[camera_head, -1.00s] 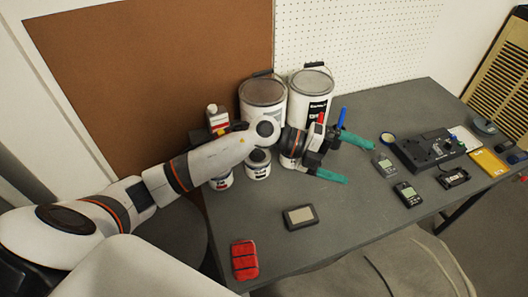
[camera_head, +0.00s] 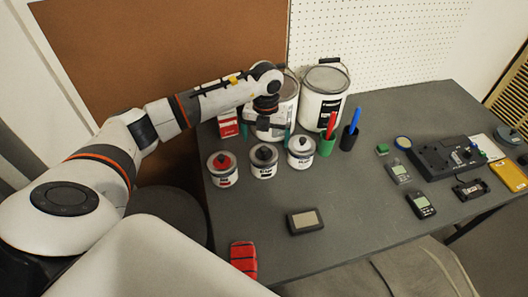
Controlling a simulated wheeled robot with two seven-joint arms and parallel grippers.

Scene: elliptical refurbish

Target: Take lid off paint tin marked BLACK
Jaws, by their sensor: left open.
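Three small white paint tins stand in a row near the back left of the table: a left tin (camera_head: 223,177) with a red lid, a middle tin (camera_head: 263,172) and a right tin (camera_head: 300,161), both with pale lids and dark knobs. All three lids are on. Their label writing is too small to read surely, so I cannot tell which says BLACK. My left gripper (camera_head: 266,134) points down just behind and above the middle tin. Its teal fingers are wide apart, with nothing between them. My right gripper is out of view.
Two large paint cans (camera_head: 323,97) stand behind, one partly hidden by my gripper. A red-and-white container (camera_head: 228,123) is left of it. A green cup (camera_head: 326,146) and a black cup (camera_head: 349,138) hold tools at right. The front middle of the table (camera_head: 350,215) is mostly clear.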

